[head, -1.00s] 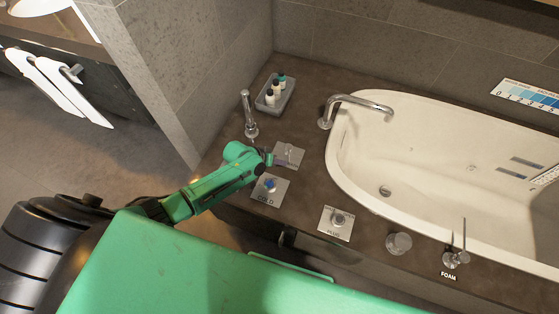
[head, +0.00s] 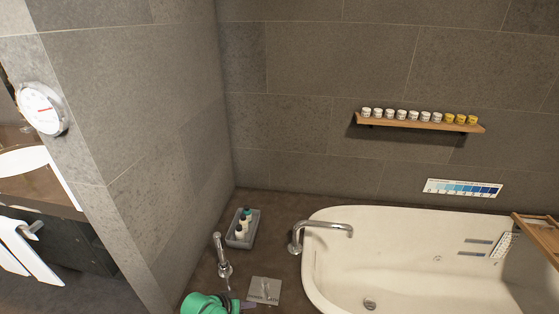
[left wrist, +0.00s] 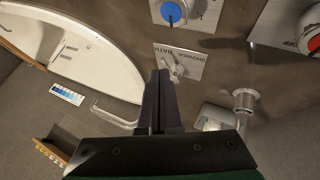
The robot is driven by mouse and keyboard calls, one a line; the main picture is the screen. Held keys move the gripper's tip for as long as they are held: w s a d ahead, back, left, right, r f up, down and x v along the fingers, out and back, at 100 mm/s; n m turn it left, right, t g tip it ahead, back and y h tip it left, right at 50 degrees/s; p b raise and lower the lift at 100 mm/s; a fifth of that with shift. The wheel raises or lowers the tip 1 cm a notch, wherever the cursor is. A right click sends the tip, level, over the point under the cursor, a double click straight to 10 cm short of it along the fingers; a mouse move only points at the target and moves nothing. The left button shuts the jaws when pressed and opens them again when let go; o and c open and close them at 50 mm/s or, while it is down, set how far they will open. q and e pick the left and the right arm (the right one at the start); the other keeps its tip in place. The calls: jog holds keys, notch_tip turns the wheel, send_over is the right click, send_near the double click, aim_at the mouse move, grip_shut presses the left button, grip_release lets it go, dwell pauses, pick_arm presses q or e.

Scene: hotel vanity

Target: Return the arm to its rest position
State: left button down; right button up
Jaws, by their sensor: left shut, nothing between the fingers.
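My left gripper (head: 238,304) shows at the bottom edge of the head view, at the end of my green arm, which is mostly cut off by the frame. Its fingertips are just left of the shower/bath lever plate (head: 264,290). In the left wrist view its two dark fingers (left wrist: 158,85) lie together, shut and empty. They point toward the lever plate (left wrist: 182,64), and I cannot tell if they touch it. My right gripper is in neither view.
The faucet (head: 221,255) and a tray of small bottles (head: 236,238) stand behind the plate. The bathtub (head: 400,225) with its spout (head: 325,228) is to the right. In the left wrist view a blue knob (left wrist: 172,13) and a red-marked knob (left wrist: 312,38) are close by.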

pick_arm(q)
jog(key=s+d+r+m+g, duration=0.1)
jog(key=s+d+r+m, duration=0.15)
jog(key=s+r, duration=0.4)
jog(key=s+a+r+g+y, duration=0.1)
jog(key=s+a+r+y, duration=0.4)
jog(key=s+a+r, duration=0.7)
notch_tip(320, 180, down, 28)
jog(key=s+g, duration=0.2)
jog(key=s+a+f, duration=0.3)
jog(key=s+f, duration=0.9)
jog(key=s, duration=0.3)
jog(key=shift+s+g, duration=0.35)
jog(key=shift+g, duration=0.05)
jog(key=shift+a+f, duration=0.1)
jog(key=shift+f, duration=0.05)
